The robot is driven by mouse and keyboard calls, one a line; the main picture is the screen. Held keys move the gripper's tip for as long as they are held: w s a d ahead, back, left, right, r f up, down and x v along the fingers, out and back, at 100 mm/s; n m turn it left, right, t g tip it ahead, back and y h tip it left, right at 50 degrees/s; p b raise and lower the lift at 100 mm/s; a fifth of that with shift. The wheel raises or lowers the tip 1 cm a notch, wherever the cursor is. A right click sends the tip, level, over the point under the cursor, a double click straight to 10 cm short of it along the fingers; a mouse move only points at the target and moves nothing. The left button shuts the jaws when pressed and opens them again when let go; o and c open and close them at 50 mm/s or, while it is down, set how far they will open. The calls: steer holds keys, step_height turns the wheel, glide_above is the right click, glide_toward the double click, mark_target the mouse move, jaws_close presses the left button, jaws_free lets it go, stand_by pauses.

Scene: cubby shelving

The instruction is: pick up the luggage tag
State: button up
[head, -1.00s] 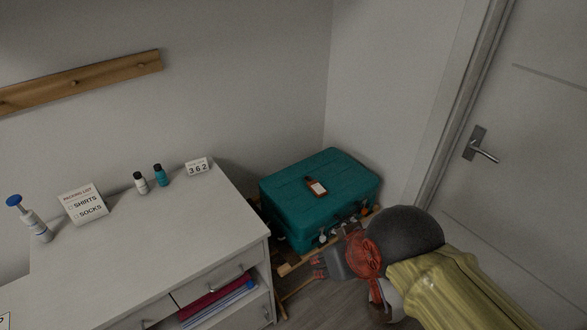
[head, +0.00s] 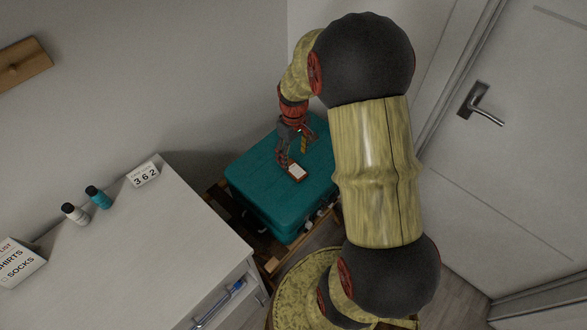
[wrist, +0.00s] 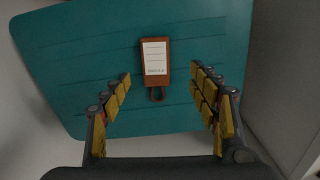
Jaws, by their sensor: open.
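The luggage tag (wrist: 154,62) is brown with a white lined label and a small loop at its lower end in the wrist view. It lies flat on top of the teal suitcase (wrist: 80,50). In the head view the tag (head: 297,172) shows near the middle of the suitcase lid (head: 262,178). My gripper (wrist: 161,85) is open and empty, with its yellow-padded fingers apart on either side of the tag's lower part. In the head view my gripper (head: 293,158) is above the suitcase, right by the tag. Whether the fingertips touch the lid cannot be told.
The suitcase rests on a wooden rack (head: 219,196) in the corner. A white dresser (head: 150,240) stands to the left with two small bottles, a number block (head: 143,174) and a packing-list sign (head: 18,262). A door with a handle (head: 482,107) is at the right.

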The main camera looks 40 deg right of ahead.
mark_target(294, 169)
step_height(294, 169, down, 3)
steer(key=shift+d+b, duration=0.15)
steer(key=shift+b, duration=0.35)
steer(key=f+b, duration=0.1)
steer(key=f, duration=0.2)
steer(key=f+b, duration=0.1)
steer(key=f, duration=0.1)
steer(key=shift+w+d+f+b, duration=0.15)
steer(key=shift+w+d+b, duration=0.1)
steer(key=shift+w+b, duration=0.05)
steer(key=c, duration=0.3)
steer(key=c, duration=0.8)
steer(key=shift+o, duration=0.2)
